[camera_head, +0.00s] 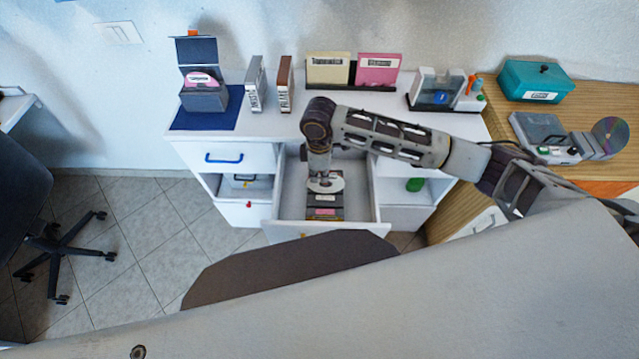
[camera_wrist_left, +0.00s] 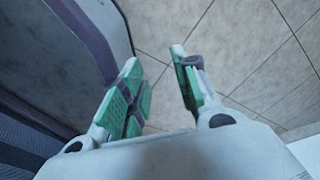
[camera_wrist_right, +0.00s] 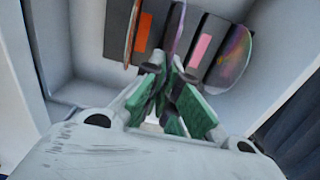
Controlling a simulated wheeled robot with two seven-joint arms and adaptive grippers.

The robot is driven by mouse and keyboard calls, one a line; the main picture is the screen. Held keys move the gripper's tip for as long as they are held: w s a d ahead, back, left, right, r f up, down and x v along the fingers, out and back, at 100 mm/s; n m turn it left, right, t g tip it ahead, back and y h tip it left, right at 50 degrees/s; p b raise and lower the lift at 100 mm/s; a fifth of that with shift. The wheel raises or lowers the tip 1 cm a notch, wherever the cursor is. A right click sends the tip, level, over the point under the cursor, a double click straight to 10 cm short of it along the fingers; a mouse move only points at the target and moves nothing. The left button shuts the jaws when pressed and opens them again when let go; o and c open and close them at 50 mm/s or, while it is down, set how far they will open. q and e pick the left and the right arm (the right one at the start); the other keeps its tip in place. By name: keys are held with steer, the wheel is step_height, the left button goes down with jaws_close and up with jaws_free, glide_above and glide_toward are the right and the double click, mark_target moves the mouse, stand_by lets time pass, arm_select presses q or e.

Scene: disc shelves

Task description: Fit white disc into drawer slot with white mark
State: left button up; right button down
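My right gripper (camera_head: 322,181) is low over the open middle drawer (camera_head: 287,205), pointing down. A pale, white-looking disc (camera_head: 327,184) shows at its fingertips. In the right wrist view the fingers (camera_wrist_right: 171,85) are close together around the lower edge of a thin disc (camera_wrist_right: 175,28) seen edge-on, and its face is hidden. It stands at a dark rack (camera_head: 325,203) in the drawer. The rack shows a pink mark (camera_wrist_right: 200,49) and an orange mark (camera_wrist_right: 144,32); I cannot make out a white mark. My left gripper (camera_wrist_left: 161,72) is open and empty above the floor.
A brown-edged disc (camera_wrist_right: 132,34) and a rainbow disc (camera_wrist_right: 231,59) stand on either side. The white cabinet (camera_head: 225,132) carries boxes and a disc holder. A wooden table (camera_head: 604,100) stands right, an office chair (camera_head: 45,240) left. The tiled floor between is clear.

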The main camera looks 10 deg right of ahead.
glide_above(319, 193)
steer(key=shift+f, duration=2.5)
steer(key=shift+f, duration=0.1)
steer(key=c, duration=1.6)
jaws_free()
steer(key=shift+c, duration=0.2)
steer(key=shift+w, duration=0.1)
step_height(319, 193, up, 12)
steer(key=shift+r+p, duration=0.1)
steer(key=shift+p, duration=0.2)
